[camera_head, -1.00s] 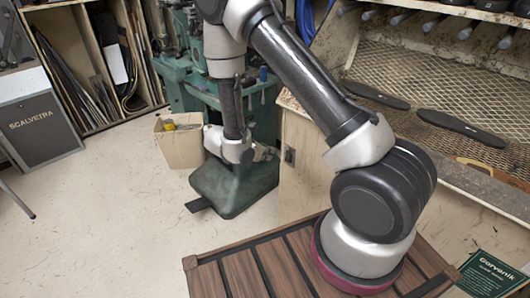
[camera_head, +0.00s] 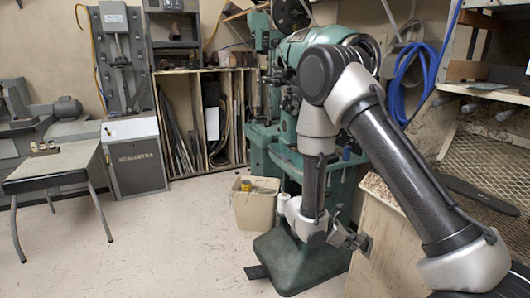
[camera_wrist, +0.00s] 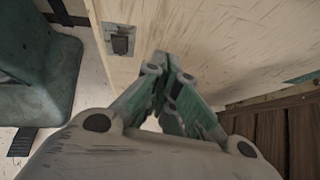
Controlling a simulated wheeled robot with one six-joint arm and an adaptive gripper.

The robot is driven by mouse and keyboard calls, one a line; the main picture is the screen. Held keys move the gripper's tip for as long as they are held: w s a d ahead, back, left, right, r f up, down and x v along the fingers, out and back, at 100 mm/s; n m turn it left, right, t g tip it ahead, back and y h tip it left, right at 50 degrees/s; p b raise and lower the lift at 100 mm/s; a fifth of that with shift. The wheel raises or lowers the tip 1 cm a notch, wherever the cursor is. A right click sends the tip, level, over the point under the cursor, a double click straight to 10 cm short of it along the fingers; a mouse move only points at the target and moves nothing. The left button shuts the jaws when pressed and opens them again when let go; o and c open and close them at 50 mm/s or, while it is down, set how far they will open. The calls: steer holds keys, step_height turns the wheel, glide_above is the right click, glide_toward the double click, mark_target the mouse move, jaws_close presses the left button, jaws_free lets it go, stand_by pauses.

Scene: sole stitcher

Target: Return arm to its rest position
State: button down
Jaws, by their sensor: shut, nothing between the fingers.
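My arm reaches in from the lower right of the head view and bends down at its far end. My gripper (camera_head: 362,243) hangs in front of the green stitching machine, beside the side of the pale bench (camera_head: 378,240). In the wrist view the fingers of my gripper (camera_wrist: 165,65) come together at their tips, with nothing between them. The bench's side panel fills the view beyond the fingertips. I cannot tell the exact gap between fingertips and panel.
The green machine (camera_head: 300,262) stands on a wide base, with a cream bin (camera_head: 254,208) to its left. A small table (camera_head: 52,168) and a grey cabinet (camera_head: 136,168) are at the left. A mesh rack (camera_head: 490,165) is at the right. Open floor lies front left.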

steer(key=s+d+r+m+t+y, duration=0.1)
steer(key=s+r+m+y, duration=0.2)
steer(key=s+r+m, duration=0.3)
steer(key=s+d+r+m+t+y, duration=0.1)
steer(key=s+r+m+y, duration=0.3)
steer(key=r, duration=1.2)
steer(key=s+d+r+m+y, duration=0.2)
steer(key=s+r+m+y, duration=0.1)
steer(key=s+r+m, duration=0.7)
steer(key=s+r, duration=0.1)
steer(key=s, duration=0.1)
steer(key=shift+s+d+r+t, duration=0.15)
steer(key=shift+s+r+t, duration=0.2)
steer(key=shift+t, duration=0.05)
